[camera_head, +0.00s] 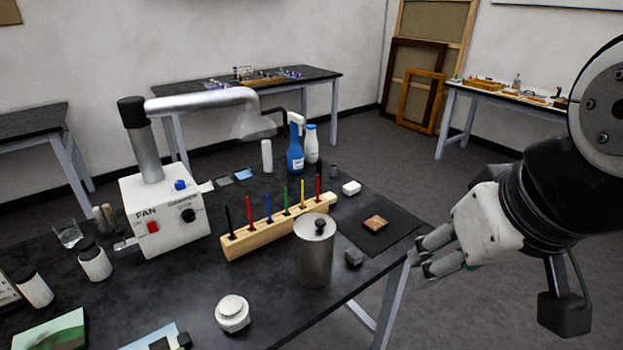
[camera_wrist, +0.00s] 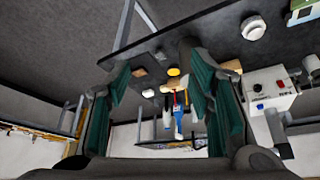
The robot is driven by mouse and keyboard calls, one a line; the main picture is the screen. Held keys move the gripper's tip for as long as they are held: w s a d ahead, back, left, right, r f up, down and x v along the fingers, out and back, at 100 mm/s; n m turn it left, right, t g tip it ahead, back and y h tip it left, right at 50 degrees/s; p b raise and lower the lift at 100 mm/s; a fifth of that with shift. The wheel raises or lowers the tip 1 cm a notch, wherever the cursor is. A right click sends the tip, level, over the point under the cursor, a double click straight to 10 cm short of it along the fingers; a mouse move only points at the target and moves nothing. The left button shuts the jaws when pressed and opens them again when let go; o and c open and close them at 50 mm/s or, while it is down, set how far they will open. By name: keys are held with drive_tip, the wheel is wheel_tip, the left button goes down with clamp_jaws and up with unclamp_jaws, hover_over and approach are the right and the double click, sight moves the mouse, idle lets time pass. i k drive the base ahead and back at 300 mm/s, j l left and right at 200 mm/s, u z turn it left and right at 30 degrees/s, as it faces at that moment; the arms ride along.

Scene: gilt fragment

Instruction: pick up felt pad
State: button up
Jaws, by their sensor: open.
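A dark, flat square mat (camera_head: 398,237) lies at the right end of the black worktable, with a small brown-gold fragment (camera_head: 375,223) on it. A small dark grey block (camera_head: 354,257) sits beside the metal canister. I cannot tell for sure whether the mat or the grey block is the felt pad. My gripper (camera_head: 418,259) is open and empty, just right of the table's right edge and apart from both. In the wrist view its green-lined fingers (camera_wrist: 158,88) are spread wide, with nothing between them in contact.
A metal canister (camera_head: 317,252) stands left of the grey block, near a wooden rack (camera_head: 262,236) of coloured tools. A white block (camera_head: 351,188), a blue bottle (camera_head: 295,160) and a white bottle (camera_head: 311,145) stand behind. A white fan box (camera_head: 165,212) is further left. Floor is clear right of the table.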

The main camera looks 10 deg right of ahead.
sight(353, 256)
drive_tip(key=l+u, duration=0.1)
drive_tip(key=u, duration=0.45)
drive_tip(key=i+l+u, duration=0.25)
drive_tip(key=l, duration=0.15)
drive_tip(key=l+u, duration=0.2)
drive_tip(key=l, duration=0.2)
drive_tip(key=l+u, duration=0.25)
drive_tip(key=l, duration=0.2)
drive_tip(key=i+l, duration=0.1)
drive_tip(key=l, duration=0.7)
drive_tip(key=i+l+u, duration=0.1)
drive_tip(key=l, duration=0.75)
